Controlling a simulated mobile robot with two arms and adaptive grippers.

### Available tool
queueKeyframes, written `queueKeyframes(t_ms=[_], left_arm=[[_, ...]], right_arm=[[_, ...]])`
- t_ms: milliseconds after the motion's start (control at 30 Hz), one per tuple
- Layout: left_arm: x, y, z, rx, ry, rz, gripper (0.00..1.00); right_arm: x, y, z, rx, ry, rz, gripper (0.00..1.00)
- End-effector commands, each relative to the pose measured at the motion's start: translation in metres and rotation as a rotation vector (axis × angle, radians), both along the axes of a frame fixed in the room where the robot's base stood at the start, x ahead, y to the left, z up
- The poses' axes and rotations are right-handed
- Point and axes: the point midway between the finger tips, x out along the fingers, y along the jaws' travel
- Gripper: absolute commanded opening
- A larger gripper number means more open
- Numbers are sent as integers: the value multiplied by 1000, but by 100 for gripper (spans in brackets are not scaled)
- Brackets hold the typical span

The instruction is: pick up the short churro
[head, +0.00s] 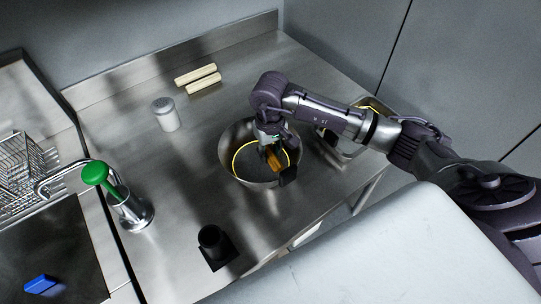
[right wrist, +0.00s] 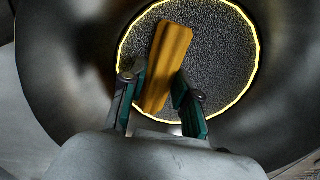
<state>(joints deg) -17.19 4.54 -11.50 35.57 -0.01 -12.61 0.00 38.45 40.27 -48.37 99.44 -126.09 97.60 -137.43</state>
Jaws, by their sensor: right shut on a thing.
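The short churro (right wrist: 168,55) is a golden-brown bar inside the round metal bowl (head: 226,150). In the head view the churro (head: 273,160) shows partly below my right gripper (head: 270,148). In the right wrist view my right gripper (right wrist: 160,92) has its green-padded fingers on both sides of the churro and is shut on it. The churro lies at a slant over the dark speckled bottom with its yellow ring. Whether it is clear of the bottom I cannot tell. My left gripper is not in view.
Two pale sticks (head: 203,83) lie at the back of the steel counter. A shaker (head: 165,114) stands left of the bowl, a black object (head: 213,243) in front. A metal container (head: 345,147) sits right, partly behind my arm.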

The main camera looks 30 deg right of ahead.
Motion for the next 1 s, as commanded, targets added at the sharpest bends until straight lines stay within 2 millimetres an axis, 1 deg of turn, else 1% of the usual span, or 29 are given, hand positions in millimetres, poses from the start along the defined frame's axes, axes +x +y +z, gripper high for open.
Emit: queueKeyframes(t_ms=[233,333,467,600,733,867,1000], left_arm=[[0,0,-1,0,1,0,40],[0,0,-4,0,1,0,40],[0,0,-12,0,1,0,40],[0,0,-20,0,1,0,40],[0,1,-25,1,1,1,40],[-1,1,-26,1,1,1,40],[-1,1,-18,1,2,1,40]], right_arm=[[0,0,1,0,-1,0,3],[1,0,8,1,-4,0,3],[2,-1,29,-1,-8,1,3],[2,0,58,0,-7,0,3],[1,0,81,0,-5,0,3],[1,0,98,0,-2,0,3],[0,0,110,0,-1,0,3]])
